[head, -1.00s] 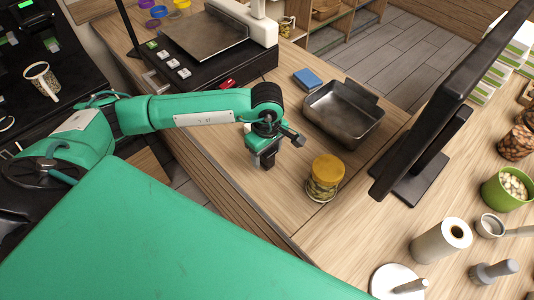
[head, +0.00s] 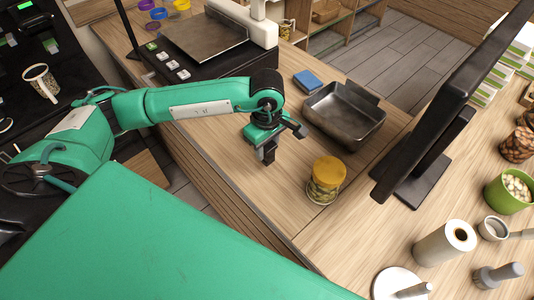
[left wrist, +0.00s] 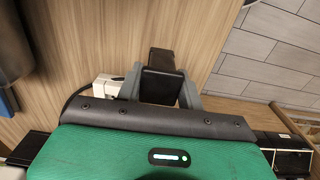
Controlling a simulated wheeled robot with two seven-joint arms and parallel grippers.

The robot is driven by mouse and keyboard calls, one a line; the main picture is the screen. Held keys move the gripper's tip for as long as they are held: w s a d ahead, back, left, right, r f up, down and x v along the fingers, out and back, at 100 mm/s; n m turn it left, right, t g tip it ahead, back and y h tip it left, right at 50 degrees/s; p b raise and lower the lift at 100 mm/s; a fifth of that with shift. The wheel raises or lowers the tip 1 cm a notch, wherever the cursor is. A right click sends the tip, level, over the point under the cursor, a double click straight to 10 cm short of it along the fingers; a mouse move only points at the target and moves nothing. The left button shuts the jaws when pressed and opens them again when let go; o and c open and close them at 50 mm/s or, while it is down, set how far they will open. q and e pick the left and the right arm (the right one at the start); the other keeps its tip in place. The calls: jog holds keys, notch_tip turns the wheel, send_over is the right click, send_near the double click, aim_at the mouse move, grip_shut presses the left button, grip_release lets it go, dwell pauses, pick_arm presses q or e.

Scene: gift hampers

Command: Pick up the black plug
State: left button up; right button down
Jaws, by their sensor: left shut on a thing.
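My left gripper (head: 266,156) is over the wooden counter, between the yellow-lidded jar and the green arm's wrist. In the left wrist view its grey fingers (left wrist: 160,88) are shut on a black block, which I take to be the black plug (left wrist: 160,84). A darker part of it reaches beyond the fingertips. In the head view the plug is mostly hidden by the gripper and hard to make out. I cannot tell the exact gap between it and the counter. My right gripper is not in view.
A jar with a yellow lid (head: 327,177) stands right of the gripper. A dark metal tray (head: 345,117) and a blue box (head: 307,81) lie behind. A black monitor (head: 440,125) stands at right. The counter (head: 225,150) left of the gripper is clear.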

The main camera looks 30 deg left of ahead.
pick_arm(q)
notch_tip(320, 180, up, 17)
jog(key=b, duration=0.4)
jog(key=shift+f, duration=0.15)
